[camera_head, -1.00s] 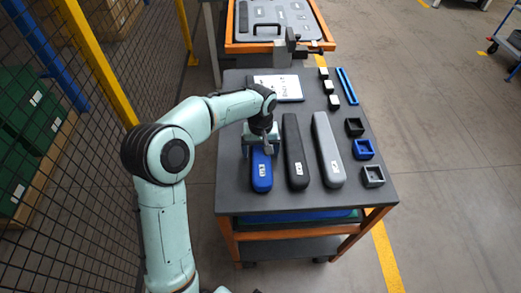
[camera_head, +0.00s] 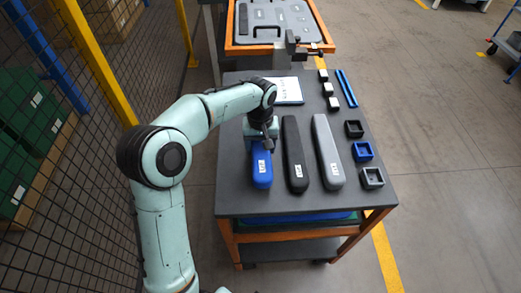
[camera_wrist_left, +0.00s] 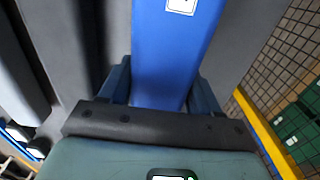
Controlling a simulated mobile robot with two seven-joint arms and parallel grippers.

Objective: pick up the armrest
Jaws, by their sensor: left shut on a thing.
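The blue armrest (camera_head: 262,172) is a long padded bar with a white label, at the left of the dark table. My left gripper (camera_head: 262,136) is shut on it from above at its far part. In the left wrist view, the armrest (camera_wrist_left: 172,60) runs between the two fingers of my left gripper (camera_wrist_left: 160,82). It seems slightly above the table top, but the gap is hard to judge. A black armrest (camera_head: 294,155) and a grey armrest (camera_head: 328,152) lie side by side to its right. My right gripper is not in view.
The dark table (camera_head: 235,190) also holds a white sheet (camera_head: 288,90), small white blocks, blue strips (camera_head: 347,88) and square holders (camera_head: 363,150) at the right. A dark fixture (camera_head: 297,48) stands at the back. A mesh fence (camera_head: 80,190) is at the left.

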